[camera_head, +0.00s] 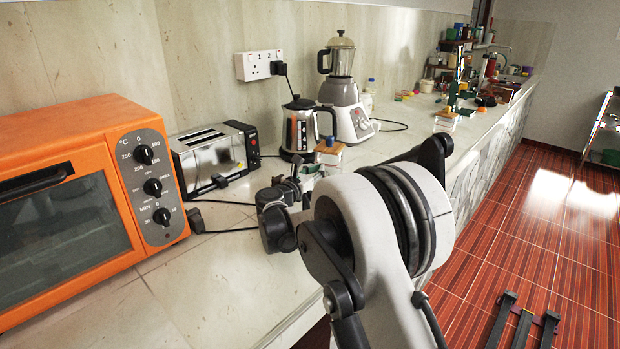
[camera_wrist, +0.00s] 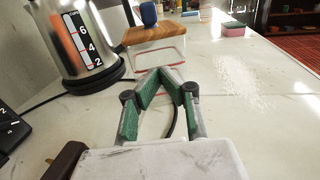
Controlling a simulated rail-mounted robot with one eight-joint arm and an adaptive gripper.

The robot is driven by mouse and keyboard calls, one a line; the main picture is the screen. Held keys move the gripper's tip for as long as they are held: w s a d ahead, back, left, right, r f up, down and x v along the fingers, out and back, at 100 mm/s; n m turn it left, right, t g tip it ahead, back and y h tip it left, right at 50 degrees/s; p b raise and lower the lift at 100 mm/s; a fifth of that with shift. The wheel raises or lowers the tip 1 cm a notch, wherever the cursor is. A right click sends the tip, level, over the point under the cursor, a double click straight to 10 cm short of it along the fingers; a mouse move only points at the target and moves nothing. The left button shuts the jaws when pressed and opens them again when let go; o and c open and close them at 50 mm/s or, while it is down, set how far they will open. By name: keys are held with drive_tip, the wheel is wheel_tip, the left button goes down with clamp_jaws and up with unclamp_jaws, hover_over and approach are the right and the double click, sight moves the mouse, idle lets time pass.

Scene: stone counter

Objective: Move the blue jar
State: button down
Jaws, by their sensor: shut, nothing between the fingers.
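A small blue jar (camera_wrist: 148,13) stands upright on the wooden lid (camera_wrist: 155,34) of a clear container (camera_wrist: 158,54) in the wrist view. In the head view the small blue jar (camera_head: 329,141) is beyond my arm, near the coffee pot. My gripper (camera_wrist: 160,74) has its green-padded fingers meeting at the tips, with nothing between them. The tips are in front of the container and below the jar in the picture, apart from the jar. In the head view my arm hides most of the gripper.
A glass-and-steel pot (camera_wrist: 85,40) stands left of the container. An orange oven (camera_head: 70,190), a toaster (camera_head: 215,155) and a blender (camera_head: 345,95) line the wall. White grains (camera_wrist: 235,75) lie on the counter at right. A pink sponge (camera_wrist: 233,31) lies farther back.

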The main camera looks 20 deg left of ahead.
drive_tip(key=shift+w+d, duration=0.15)
drive_tip(key=shift+w, duration=0.75)
drive_tip(key=shift+w+d+b, duration=0.25)
drive_tip(key=shift+w+b, duration=0.05)
drive_tip(key=shift+w, duration=0.8)
drive_tip(key=shift+s, duration=0.1)
